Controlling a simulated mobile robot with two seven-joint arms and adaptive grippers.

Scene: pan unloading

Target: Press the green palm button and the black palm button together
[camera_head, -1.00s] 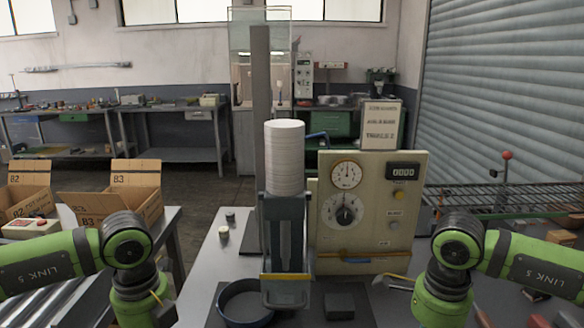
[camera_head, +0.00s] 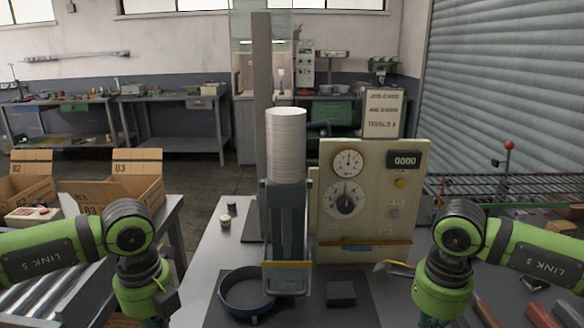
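I cannot make out a green or a black palm button for certain. Two small dark-topped cylinders (camera_head: 229,214) stand on the bench left of the press; their colours are too small to tell apart. The press stands in the middle, with a pale ribbed cylinder (camera_head: 286,145) on top of its dark blue-grey body (camera_head: 287,225). My left and right arms reach down at the two sides of the bench. Both grippers lie below the bottom edge of the picture, so I cannot see what they are near or touching.
A cream gauge panel (camera_head: 372,205) stands right of the press. A round dark pan (camera_head: 247,290) and a dark block (camera_head: 340,292) lie in front. Cardboard boxes (camera_head: 138,182) are at left. A red-knobbed lever (camera_head: 507,145) and red-handled tools (camera_head: 541,315) are at right.

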